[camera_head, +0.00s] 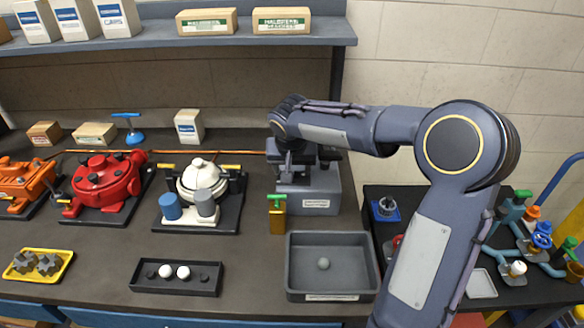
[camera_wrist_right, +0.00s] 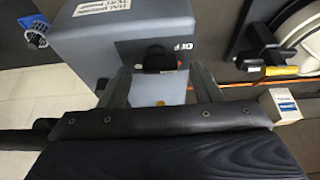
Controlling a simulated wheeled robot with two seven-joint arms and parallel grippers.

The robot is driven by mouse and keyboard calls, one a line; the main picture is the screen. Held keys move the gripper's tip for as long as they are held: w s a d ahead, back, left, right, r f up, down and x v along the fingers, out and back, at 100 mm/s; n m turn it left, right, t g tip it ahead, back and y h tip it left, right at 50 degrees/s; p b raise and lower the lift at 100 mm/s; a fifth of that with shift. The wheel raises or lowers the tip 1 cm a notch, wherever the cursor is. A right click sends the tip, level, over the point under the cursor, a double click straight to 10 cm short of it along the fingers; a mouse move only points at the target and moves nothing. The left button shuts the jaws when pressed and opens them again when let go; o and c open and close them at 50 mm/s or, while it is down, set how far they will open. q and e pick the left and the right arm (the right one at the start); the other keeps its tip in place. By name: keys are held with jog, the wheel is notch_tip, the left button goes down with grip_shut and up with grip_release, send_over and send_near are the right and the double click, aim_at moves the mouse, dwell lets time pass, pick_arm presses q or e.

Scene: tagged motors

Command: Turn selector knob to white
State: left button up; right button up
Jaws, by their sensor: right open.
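The selector box (camera_head: 310,200) is a grey box at the back of the bench, right of the white motor (camera_head: 200,178). In the right wrist view, its grey body (camera_wrist_right: 95,50) carries a black selector knob (camera_wrist_right: 155,60), with "OFF" lettering beside it and a yellow dot below. The fingers of my right gripper (camera_wrist_right: 157,72) are open, one on each side of the knob. I cannot tell whether they touch it. In the head view my right gripper (camera_head: 295,160) is over the box and hides the knob. My left gripper is not in view.
A red motor (camera_head: 103,183) and an orange motor (camera_head: 22,185) stand farther left. A grey tray (camera_head: 300,282) with a small ball and a brass block (camera_head: 277,220) with a green top are in front of the box. A shelf (camera_head: 170,36) runs above.

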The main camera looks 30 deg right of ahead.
jog(key=shift+w+d+f, duration=0.1)
jog(key=shift+f, duration=0.25)
